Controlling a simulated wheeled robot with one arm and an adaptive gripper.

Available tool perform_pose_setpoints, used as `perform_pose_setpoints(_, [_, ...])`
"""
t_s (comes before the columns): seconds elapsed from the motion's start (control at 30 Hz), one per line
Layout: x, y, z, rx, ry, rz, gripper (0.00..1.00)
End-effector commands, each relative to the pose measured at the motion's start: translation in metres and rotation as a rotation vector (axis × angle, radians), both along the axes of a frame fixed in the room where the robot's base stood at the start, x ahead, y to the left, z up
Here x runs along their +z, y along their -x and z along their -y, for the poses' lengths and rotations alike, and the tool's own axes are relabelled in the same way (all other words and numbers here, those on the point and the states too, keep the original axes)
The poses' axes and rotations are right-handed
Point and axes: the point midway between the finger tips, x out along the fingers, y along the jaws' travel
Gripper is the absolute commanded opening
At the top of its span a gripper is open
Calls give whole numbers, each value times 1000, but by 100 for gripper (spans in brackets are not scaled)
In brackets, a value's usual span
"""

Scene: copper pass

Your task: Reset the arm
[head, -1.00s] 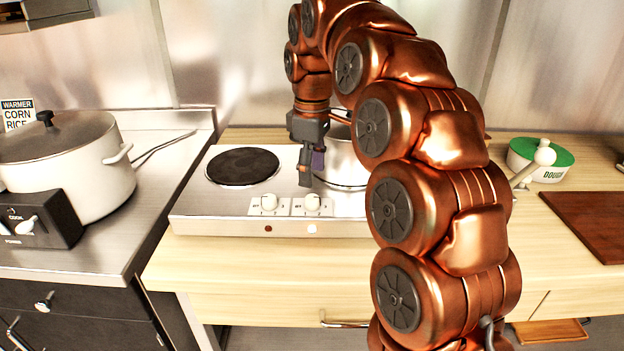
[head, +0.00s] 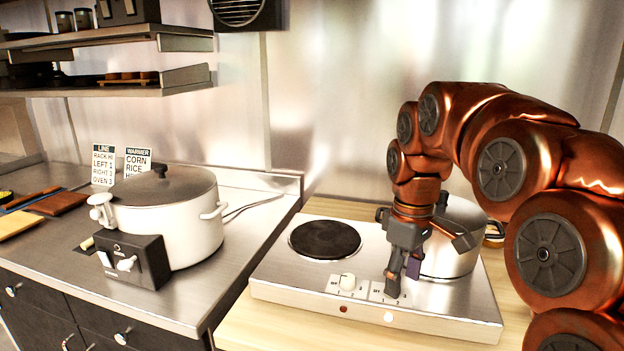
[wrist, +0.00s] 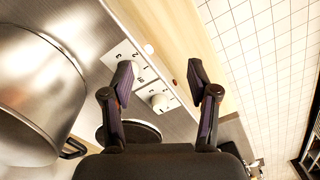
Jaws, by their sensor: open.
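My copper arm reaches in from the right of the head view. My gripper (head: 402,280) points down above the front of the steel hot plate (head: 272,283), near its knobs. In the wrist view my gripper (wrist: 162,82) shows two dark fingers spread apart with nothing between them. A steel pot (head: 462,240) stands on the right side of the hot plate, partly hidden behind my gripper. The pot (wrist: 35,95) also shows at the left of the wrist view, apart from the fingers.
The left burner (head: 325,240) is bare. A white rice cooker (head: 165,215) stands on the steel counter (head: 250,205) at left, with signs (head: 137,160) behind it. Shelves (head: 110,40) hang at upper left. A wooden counter (head: 262,330) lies under the hot plate.

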Motion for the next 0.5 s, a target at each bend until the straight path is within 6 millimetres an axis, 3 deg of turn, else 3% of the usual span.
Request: perform_pose_setpoints(0.5, [-27,140,-1,-324,27,-65,60])
